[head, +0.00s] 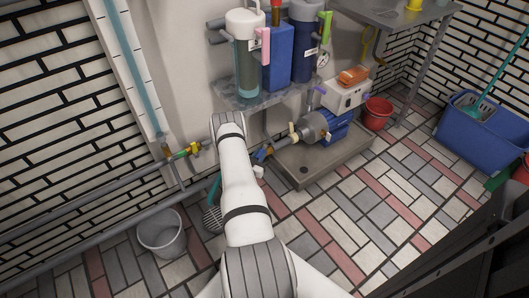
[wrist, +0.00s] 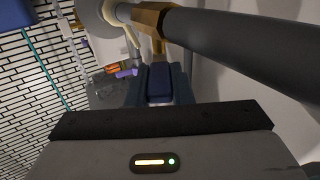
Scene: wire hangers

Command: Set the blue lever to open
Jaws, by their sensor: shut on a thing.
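The blue lever (wrist: 159,82) shows in the wrist view below a brass-coloured valve body (wrist: 150,18) on a thick grey pipe (wrist: 230,40). My gripper (wrist: 158,94) is shut on this lever, with a dark finger on each side of it. In the head view a small blue piece (head: 262,153) shows beside the pump, just right of my white arm; it looks like the same lever. My arm hides much of the gripper there. The lever's exact angle to the pipe is hard to tell.
A blue pump (head: 333,127) stands on a grey plinth (head: 320,160) to the right. Filter housings (head: 245,60) hang above. A grey bucket (head: 160,232) stands at the left, a red bucket (head: 377,113) and a blue mop bucket (head: 485,130) at the right.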

